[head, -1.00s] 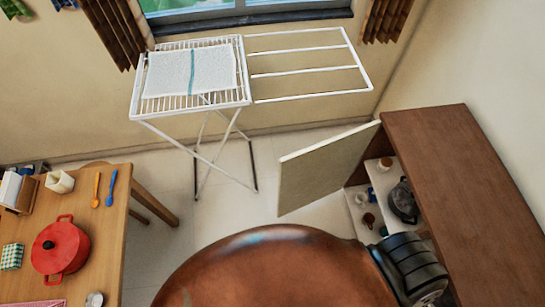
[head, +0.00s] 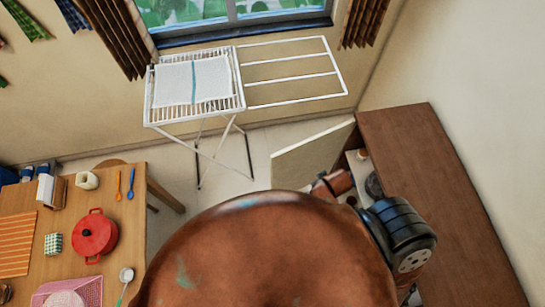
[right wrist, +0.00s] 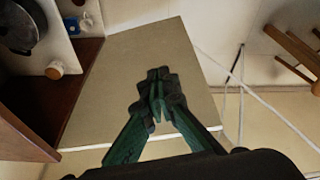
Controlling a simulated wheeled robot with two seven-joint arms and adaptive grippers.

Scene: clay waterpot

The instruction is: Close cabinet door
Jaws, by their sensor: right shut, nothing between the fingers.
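The cabinet door (head: 305,158) stands wide open, sticking out to the left from the far end of the brown wooden cabinet (head: 440,200). My own brown body and arm hide its lower part in the head view. In the right wrist view the door's pale flat panel (right wrist: 125,65) fills the middle, beside the open cabinet (right wrist: 60,100). My right gripper (right wrist: 157,85) is shut and empty, with its green fingers in front of the panel. I cannot tell whether they touch it. My left gripper is not in view.
Inside the cabinet, a dark pot (right wrist: 20,25) and a small cup (right wrist: 55,70) sit on pale shelves. A white drying rack (head: 295,78) stands under the window beyond the door. A table with a red pot (head: 95,236) is at the left.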

